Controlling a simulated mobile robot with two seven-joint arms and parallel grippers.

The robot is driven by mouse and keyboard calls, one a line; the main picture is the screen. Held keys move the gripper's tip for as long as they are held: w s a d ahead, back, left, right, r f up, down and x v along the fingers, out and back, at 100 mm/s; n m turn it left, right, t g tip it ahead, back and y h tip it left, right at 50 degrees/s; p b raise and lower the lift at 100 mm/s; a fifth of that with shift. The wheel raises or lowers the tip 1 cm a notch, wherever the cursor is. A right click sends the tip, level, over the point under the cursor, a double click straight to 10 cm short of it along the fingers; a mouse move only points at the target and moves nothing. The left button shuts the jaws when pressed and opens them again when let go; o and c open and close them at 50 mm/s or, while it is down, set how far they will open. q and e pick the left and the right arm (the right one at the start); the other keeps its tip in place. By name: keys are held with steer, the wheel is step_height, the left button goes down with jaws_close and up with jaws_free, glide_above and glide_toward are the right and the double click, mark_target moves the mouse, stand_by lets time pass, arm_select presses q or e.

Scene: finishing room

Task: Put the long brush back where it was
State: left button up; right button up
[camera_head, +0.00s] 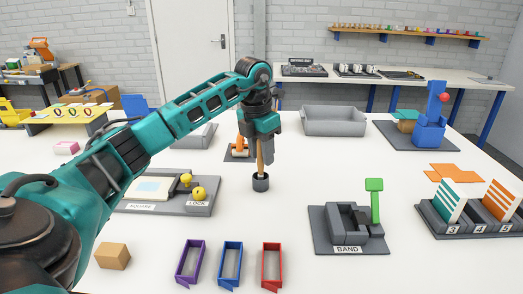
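My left gripper (262,158) points straight down near the middle of the table. Its fingers are close around a thin, wood-coloured upright stick, which I take to be the long brush (260,168). The upper part of the brush is hidden by the gripper. Its lower end runs down to a small dark round cup (261,185) on the white table. It looks to stand in the mouth of the cup, but how deep I cannot tell. My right gripper is not in view.
Behind the gripper are an orange item on a dark base (238,150) and a grey tray (334,121). A grey BAND fixture (347,232) stands at right front. Purple, blue and red frames (231,264) lie at the front. A cardboard-coloured block (112,256) is at front left.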

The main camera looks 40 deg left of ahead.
arm_select(q)
steer(key=shift+o, duration=0.4)
steer(key=shift+r, duration=0.2)
step_height(320, 180, up, 12)
steer(key=s+p, duration=0.1)
steer(key=shift+s+p, duration=0.25)
steer(key=shift+p, duration=0.1)
steer(key=shift+s+f, duration=0.1)
steer(key=shift+f, duration=0.05)
